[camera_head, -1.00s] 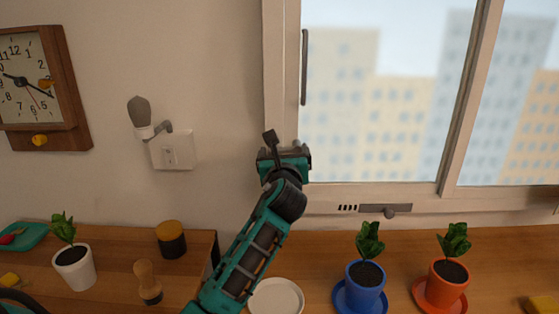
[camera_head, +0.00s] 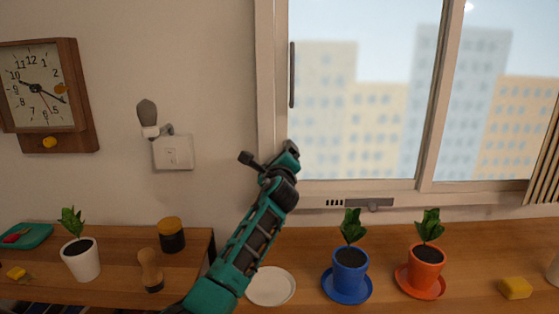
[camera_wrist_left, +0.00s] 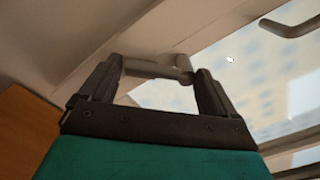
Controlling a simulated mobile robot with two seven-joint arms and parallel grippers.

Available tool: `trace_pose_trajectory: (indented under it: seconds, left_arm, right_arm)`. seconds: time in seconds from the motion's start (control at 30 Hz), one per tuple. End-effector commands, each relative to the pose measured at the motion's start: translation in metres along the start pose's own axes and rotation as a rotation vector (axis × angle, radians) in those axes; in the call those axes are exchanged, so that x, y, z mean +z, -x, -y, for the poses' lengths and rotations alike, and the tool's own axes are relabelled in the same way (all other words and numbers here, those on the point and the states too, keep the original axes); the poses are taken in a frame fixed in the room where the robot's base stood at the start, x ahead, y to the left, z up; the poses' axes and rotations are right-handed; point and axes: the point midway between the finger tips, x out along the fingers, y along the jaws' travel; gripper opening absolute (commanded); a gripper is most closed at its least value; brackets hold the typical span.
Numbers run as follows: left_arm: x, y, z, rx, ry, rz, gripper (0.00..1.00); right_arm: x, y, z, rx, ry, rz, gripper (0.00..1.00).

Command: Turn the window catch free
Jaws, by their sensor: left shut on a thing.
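The window (camera_head: 350,110) has a pale frame and stands at the back right in the head view. My left gripper (camera_head: 287,158) is at the lower left corner of its frame, its wrist tilted. In the left wrist view, the fingers of my left gripper (camera_wrist_left: 160,68) are shut on the window catch (camera_wrist_left: 150,67), a grey lever on the pale frame. The catch is hidden behind my gripper in the head view. A long dark pull handle (camera_head: 292,75) is upright on the sash and also shows in the wrist view (camera_wrist_left: 291,24). My right gripper is out of view.
Below the window, a blue pot (camera_head: 350,269), an orange pot (camera_head: 426,265) and a white plate (camera_head: 270,287) stand on the wooden counter (camera_head: 462,240). A slotted grey fitting (camera_head: 368,204) is on the sill. A wall lamp (camera_head: 148,115) and clock (camera_head: 45,85) hang left.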

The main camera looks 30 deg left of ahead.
Motion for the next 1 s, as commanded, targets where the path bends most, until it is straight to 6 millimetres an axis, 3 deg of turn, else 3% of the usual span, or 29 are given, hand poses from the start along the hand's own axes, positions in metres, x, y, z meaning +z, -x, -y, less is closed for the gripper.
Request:
trace_pose_trajectory:
  seconds: [0.6, 1.0]
  left_arm:
    - [-0.021, 0.000, 0.000, 0.007, 0.567, 0.000, 0.36]
    - [-0.026, 0.000, 0.005, 0.007, 0.785, 0.000, 0.36]
  right_arm:
    - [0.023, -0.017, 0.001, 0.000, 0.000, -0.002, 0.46]
    - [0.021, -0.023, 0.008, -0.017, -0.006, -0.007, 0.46]
